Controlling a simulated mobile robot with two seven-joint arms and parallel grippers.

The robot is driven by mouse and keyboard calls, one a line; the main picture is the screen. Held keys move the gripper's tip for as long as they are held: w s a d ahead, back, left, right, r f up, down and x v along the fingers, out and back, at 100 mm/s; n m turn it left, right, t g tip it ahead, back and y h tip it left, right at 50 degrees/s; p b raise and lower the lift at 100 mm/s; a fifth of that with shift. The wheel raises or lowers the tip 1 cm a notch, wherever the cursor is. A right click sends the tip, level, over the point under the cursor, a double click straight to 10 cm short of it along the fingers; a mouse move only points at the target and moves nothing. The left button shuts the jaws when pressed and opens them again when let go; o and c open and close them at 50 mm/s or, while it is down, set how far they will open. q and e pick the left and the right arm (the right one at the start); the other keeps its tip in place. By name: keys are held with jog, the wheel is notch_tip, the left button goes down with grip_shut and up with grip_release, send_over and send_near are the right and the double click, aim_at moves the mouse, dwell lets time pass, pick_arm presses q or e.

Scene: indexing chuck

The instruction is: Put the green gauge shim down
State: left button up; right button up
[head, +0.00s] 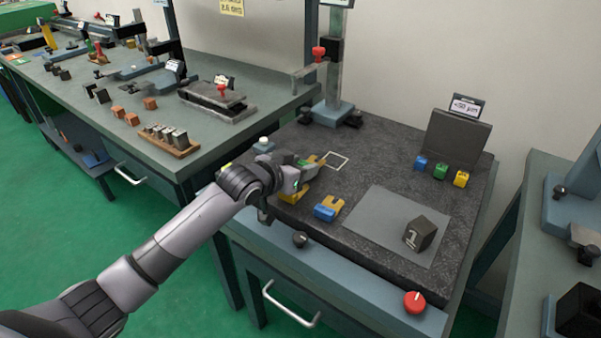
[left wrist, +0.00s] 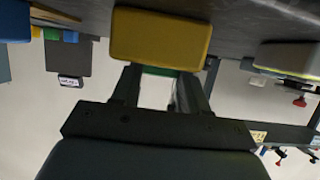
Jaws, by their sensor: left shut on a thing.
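My left gripper (head: 307,172) is low over the dark stone plate and shut on the green gauge shim (head: 302,162), which is mostly hidden by the fingers. In the left wrist view a strip of the green shim (left wrist: 160,71) shows between the fingers. A yellow block (left wrist: 160,36) covers the fingertips there. Whether the green shim touches the plate I cannot tell. A white square outline (head: 337,160) is marked on the plate just right of the gripper. My right gripper is not in view.
A dark block marked 1 (head: 420,234) stands on a grey mat (head: 374,223). Blue (head: 420,163), green (head: 440,171) and yellow (head: 461,179) blocks stand before a labelled panel (head: 455,140). A post stand (head: 332,105) is at the back. A red knob (head: 414,302) is in front.

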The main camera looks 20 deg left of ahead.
pick_arm(q)
jog(key=shift+f, duration=0.85)
jog(key=shift+f, duration=0.15)
jog(key=o, duration=1.1)
jog(key=shift+c, duration=0.2)
